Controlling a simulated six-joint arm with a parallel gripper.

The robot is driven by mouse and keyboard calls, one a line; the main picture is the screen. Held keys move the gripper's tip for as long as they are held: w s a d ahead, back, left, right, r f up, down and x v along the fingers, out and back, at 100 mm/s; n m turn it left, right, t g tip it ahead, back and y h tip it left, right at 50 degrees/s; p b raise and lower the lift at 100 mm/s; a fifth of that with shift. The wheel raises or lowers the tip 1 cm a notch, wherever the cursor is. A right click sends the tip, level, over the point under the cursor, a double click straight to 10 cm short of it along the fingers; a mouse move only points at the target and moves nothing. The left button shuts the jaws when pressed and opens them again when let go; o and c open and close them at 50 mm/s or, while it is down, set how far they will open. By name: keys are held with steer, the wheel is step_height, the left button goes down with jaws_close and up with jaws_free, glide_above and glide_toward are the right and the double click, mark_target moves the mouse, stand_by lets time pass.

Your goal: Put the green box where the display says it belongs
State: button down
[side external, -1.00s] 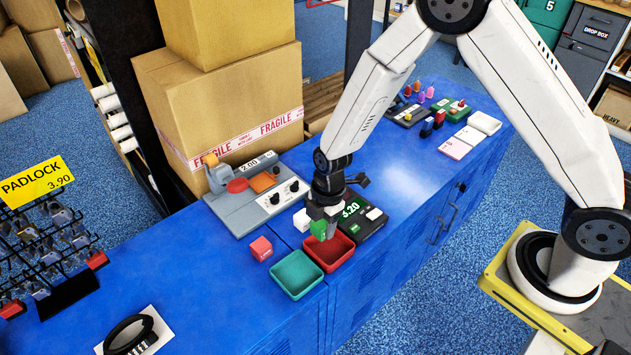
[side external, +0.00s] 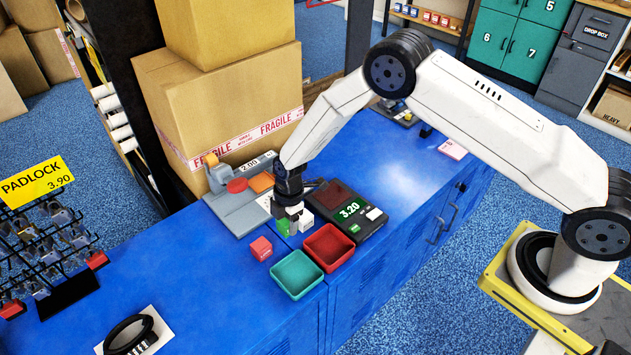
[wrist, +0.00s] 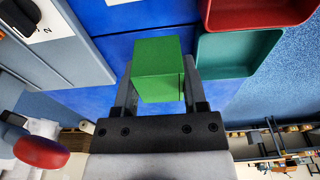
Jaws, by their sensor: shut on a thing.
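My gripper (side external: 287,215) is shut on the green box (wrist: 158,68). In the side view the box (side external: 283,228) is partly hidden by the fingers. It is left of the red tray (side external: 342,240) and behind the teal tray (side external: 283,267). Whether it touches the blue counter I cannot tell. In the wrist view the red tray (wrist: 255,22) and teal tray (wrist: 236,66) lie at the upper right, outside the fingers. A black device's display (side external: 350,209) reads 3.20 in green. A second display (side external: 250,163), on the grey device, reads 2.00.
A red cube (side external: 261,248) sits left of the trays; a white cube (side external: 305,221) is just right of my gripper. The grey device (side external: 228,205) with a lever and knobs stands behind. A padlock rack (side external: 50,250) is far left. The blue counter (side external: 190,285) between is clear.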

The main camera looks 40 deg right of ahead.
mark_target(284, 239)
steer(key=shift+w+a+f, duration=0.15)
steer(key=shift+w+f, duration=0.5)
steer(key=shift+f, duration=0.15)
steer(key=shift+w+f, duration=0.1)
steer(key=shift+w+f, duration=0.15)
steer(key=shift+f, duration=1.5)
steer(key=shift+f, duration=0.1)
steer(key=shift+c, duration=0.7)
jaws_free()
